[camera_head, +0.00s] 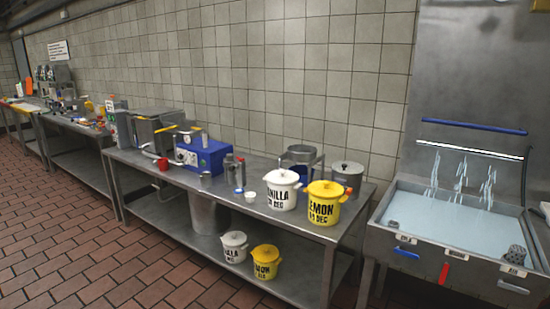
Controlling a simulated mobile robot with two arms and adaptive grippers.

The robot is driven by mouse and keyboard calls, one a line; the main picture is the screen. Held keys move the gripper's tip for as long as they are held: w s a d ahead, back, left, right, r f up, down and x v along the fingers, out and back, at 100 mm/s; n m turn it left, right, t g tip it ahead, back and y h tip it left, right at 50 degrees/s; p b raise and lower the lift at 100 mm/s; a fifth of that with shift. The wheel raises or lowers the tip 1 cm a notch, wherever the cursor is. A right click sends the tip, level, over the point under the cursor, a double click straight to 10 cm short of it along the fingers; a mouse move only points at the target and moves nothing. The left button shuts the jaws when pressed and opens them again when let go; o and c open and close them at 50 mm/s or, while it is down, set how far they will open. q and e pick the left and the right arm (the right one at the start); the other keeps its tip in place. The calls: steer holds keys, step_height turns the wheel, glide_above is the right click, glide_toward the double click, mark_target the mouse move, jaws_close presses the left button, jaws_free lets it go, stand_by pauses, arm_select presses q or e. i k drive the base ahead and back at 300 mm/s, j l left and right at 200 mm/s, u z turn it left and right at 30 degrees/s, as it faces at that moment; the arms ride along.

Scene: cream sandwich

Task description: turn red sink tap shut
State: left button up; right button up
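A steel sink (376,238) stands at the right, filled with pale water (450,212). Its front carries a red tap handle (444,273), tilted close to upright. A blue handle (407,253) to its left and a pale handle (513,287) to its right lie nearly level. Several streams of water fall from the pipe (468,150) above the basin. A small white label (458,254) sits above the red handle. Neither of my grippers is in view.
A steel table (226,184) left of the sink holds a white vanilla pot (283,190), a yellow lemon pot (325,203) and a blue box (203,154). Smaller pots stand on its lower shelf. The brick-red tiled floor (90,258) in front is clear.

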mark_target(445, 273)
steer(key=z, duration=1.1)
